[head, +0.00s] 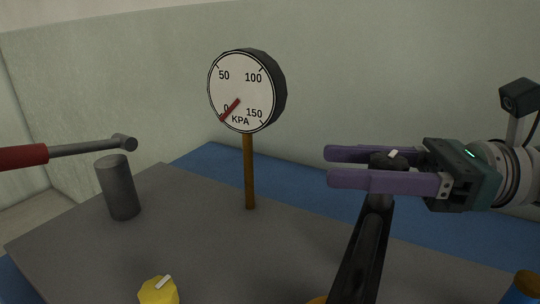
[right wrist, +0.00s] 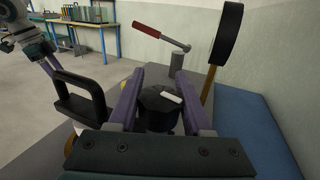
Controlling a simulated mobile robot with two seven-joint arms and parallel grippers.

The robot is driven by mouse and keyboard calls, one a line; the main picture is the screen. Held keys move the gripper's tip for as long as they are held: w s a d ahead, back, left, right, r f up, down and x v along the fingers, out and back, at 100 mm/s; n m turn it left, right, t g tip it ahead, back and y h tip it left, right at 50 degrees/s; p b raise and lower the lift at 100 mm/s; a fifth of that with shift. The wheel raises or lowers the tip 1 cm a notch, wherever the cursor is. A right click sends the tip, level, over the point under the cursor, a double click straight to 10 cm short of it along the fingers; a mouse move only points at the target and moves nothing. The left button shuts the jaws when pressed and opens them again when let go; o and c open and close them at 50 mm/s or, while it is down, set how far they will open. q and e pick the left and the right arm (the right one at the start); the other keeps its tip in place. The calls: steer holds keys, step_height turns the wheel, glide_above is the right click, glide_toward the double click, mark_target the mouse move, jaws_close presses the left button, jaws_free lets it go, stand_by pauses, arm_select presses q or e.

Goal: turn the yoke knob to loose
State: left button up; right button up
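The yoke knob (head: 392,160) is dark with a white pointer mark on top. It sits at the top of a black yoke bar (head: 362,258). My right gripper (head: 352,167) reaches in from the right, its purple fingers on either side of the knob. In the right wrist view the knob (right wrist: 160,108) lies between the fingers with little room; I see no clear grip. The near finger hides its lower part in the head view. No loose marking is legible. My left gripper (right wrist: 50,68) shows only small in the right wrist view, above a black loop handle (right wrist: 80,97).
A KPA gauge (head: 241,90) on a brown post reads near 0. A red-handled lever (head: 60,152) stands by a grey cylinder (head: 119,187). A yellow knob (head: 157,291) is at the front. A pale wall stands behind. A blue workbench (right wrist: 90,25) is far off.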

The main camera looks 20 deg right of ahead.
jaws_close()
steer(key=m+t+h+p, duration=0.1)
steer(key=m+t+h, duration=0.1)
steer(key=w+d+m+t+h+p, duration=0.1)
steer(key=m+t+h+p, duration=0.1)
steer(key=t+h, duration=0.1)
steer(key=m+t+h+p, duration=0.1)
steer(key=m+t+h, duration=0.1)
steer(key=m, duration=0.1)
steer(key=shift+w+d+r+t+h+p, duration=0.1)
steer(key=shift+w+d+t+h+p, duration=0.05)
steer(key=shift+t+h+p, duration=0.2)
steer(key=shift+w+d+m+t+h+b, duration=0.1)
steer(key=shift+d+m+t+h+b, duration=0.15)
steer(key=shift+m+h, duration=0.9)
steer(key=shift+w+d+m+t+h+b, duration=0.1)
steer(key=shift+d+m+t+h, duration=0.4)
steer(key=shift+h, duration=1.05)
steer(key=shift+d+m+t+h+b, duration=0.1)
steer(key=shift+m+t+h+b, duration=0.1)
steer(key=shift+m+h, duration=1)
steer(key=shift+h, duration=0.35)
